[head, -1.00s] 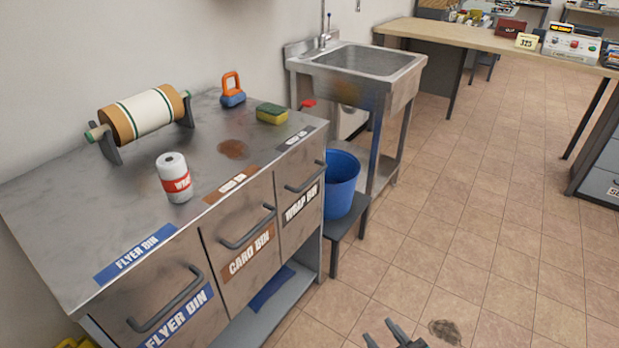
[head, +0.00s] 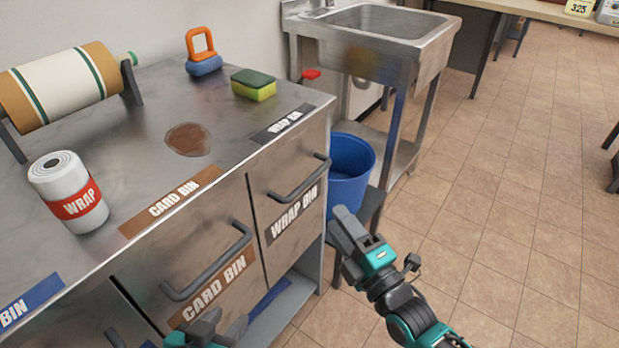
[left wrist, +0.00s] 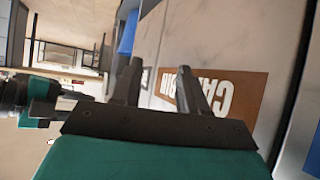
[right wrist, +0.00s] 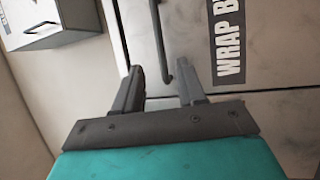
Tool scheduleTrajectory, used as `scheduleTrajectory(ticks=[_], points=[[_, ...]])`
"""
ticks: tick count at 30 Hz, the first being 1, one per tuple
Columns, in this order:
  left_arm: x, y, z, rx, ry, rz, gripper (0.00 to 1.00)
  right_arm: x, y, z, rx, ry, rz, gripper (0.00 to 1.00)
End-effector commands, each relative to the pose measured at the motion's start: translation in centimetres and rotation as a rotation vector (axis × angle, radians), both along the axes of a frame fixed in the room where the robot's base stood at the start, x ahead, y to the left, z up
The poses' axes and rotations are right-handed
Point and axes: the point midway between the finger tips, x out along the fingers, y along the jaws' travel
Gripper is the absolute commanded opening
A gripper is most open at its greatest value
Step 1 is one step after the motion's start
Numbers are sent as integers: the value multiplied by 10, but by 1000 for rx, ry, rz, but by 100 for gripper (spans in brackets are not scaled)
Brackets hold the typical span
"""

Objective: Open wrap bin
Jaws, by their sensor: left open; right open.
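The wrap bin (head: 288,212) is the right-hand bin in the metal cabinet, with a black label and a dark bar handle (head: 300,182). Its front looks flush with the cabinet, so it appears closed. My right gripper (head: 346,232) is open, to the right of and below the handle. In the right wrist view, the handle (right wrist: 159,40) shows ahead of and between the open fingers (right wrist: 158,76), with the WRAP BIN label (right wrist: 229,42) to the right. My left gripper (left wrist: 157,75) is open and empty, facing the card bin front; the head view shows it only partly at the bottom edge.
The card bin (head: 205,262) adjoins on the left. A wrap roll (head: 68,192), sponge (head: 253,84) and orange-blue object (head: 202,52) sit on the cabinet top. A blue bucket (head: 350,170) on a stool and a sink (head: 375,35) stand right. Floor at right is free.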

Motion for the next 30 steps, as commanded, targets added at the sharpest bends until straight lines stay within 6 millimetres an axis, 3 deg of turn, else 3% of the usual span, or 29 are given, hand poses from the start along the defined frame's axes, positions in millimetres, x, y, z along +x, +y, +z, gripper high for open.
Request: scheduleTrajectory(ticks=[5,15,21,30], points=[[-5,-1,-12,0,20,-5,43,29,18,5,4,-3,0,40],[-2,-6,-19,-9,18,-13,43,83,51,16,3,1,0,40],[2,-11,-14,-23,5,-13,43,97,59,20,2,1,0,40],[2,-11,-13,-23,6,-14,43,99,60,20,1,3,1,40]])
